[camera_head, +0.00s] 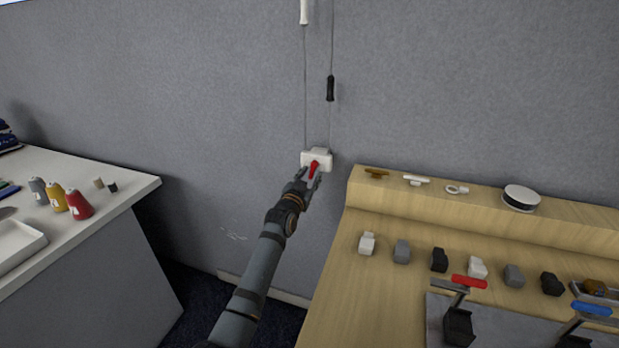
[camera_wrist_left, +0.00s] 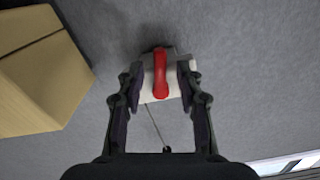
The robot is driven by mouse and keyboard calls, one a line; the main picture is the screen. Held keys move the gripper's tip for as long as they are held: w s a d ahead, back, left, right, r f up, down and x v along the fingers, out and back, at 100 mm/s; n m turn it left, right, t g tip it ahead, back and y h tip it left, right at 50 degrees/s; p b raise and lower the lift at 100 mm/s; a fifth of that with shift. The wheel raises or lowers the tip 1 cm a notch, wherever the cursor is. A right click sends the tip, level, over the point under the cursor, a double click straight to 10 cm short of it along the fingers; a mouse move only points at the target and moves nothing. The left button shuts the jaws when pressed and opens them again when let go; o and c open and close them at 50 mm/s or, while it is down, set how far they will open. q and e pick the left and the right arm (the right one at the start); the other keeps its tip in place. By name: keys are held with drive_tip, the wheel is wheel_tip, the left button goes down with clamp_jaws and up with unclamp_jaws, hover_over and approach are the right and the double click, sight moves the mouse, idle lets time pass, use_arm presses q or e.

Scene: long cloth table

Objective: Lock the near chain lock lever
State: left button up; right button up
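The chain lock is a white block (camera_head: 322,158) on the grey wall, with a red lever (camera_head: 314,167) on its front. In the left wrist view the white block (camera_wrist_left: 146,88) sits between my fingers, and the red lever (camera_wrist_left: 160,76) runs lengthwise between them. My left gripper (camera_head: 307,180) is at the lock; it also shows in the left wrist view (camera_wrist_left: 160,88). Its fingers are apart, one on each side of the lever, with a gap to the lever. I cannot tell whether they touch the block's sides. My right gripper is not in view.
Two cords hang above the lock, with a white handle (camera_head: 306,12) and a black handle (camera_head: 330,88). A wooden bench (camera_head: 335,290) with small blocks and toggle clamps stands at the right. A white table (camera_head: 120,178) with small spools stands at the left.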

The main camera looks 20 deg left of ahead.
use_arm(q)
clamp_jaws()
drive_tip(key=shift+d+r+n+p, duration=0.15)
drive_tip(key=shift+d+n+p, duration=0.1)
drive_tip(key=shift+n+p, duration=0.75)
drive_tip(key=shift+d+f+n, duration=0.1)
drive_tip(key=shift+f+n, duration=0.1)
drive_tip(key=shift+n, duration=0.2)
unclamp_jaws()
drive_tip(key=s, duration=1.2)
drive_tip(key=shift+a, duration=0.2)
